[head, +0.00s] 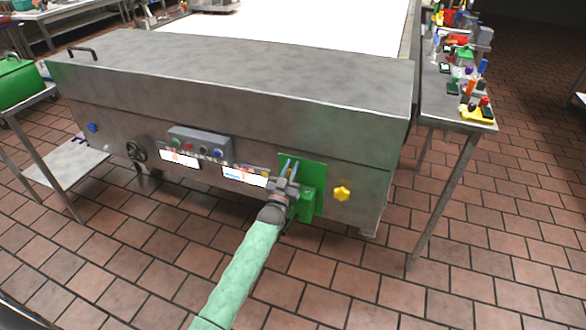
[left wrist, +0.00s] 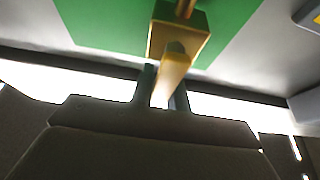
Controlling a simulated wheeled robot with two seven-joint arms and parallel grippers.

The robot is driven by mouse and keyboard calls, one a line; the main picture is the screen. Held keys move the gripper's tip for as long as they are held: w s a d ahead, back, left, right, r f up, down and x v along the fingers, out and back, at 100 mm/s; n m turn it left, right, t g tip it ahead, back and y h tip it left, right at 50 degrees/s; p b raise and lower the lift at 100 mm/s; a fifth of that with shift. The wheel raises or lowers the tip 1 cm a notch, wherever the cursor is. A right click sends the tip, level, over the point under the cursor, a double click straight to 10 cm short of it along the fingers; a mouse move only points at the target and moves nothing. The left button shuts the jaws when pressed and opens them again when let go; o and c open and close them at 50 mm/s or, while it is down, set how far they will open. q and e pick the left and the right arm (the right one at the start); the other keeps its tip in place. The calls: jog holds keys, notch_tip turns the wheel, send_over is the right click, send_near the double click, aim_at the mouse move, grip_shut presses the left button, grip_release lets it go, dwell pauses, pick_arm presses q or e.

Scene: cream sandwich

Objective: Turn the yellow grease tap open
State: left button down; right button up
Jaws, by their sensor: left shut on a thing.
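The yellow grease tap (left wrist: 176,68) shows in the left wrist view as a yellow-brown lever on a square block, against a green plate (left wrist: 95,22). My left gripper (left wrist: 163,90) is shut on the lever, with one dark finger on each side of it. In the head view my left gripper (head: 289,170) is at the green plate (head: 316,176) on the front of the steel machine, and it hides the tap there. How far the tap is turned cannot be told. My right gripper is not in view.
A yellow star-shaped knob (head: 342,193) sits right of the green plate. A control box with buttons (head: 201,144), a black handwheel (head: 136,150) and a blue knob (head: 92,127) lie to the left. A side table with coloured items (head: 440,112) stands at the right. The tiled floor in front is clear.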

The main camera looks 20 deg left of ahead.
pick_arm(q)
jog(key=shift+a+f+n, duration=0.1)
jog(key=shift+n, duration=0.2)
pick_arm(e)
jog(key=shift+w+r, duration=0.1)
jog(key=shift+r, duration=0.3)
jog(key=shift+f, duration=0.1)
pick_arm(q)
jog(key=c, duration=1.5)
grip_release()
jog(key=shift+c, duration=0.2)
jog(key=shift+o, duration=0.9)
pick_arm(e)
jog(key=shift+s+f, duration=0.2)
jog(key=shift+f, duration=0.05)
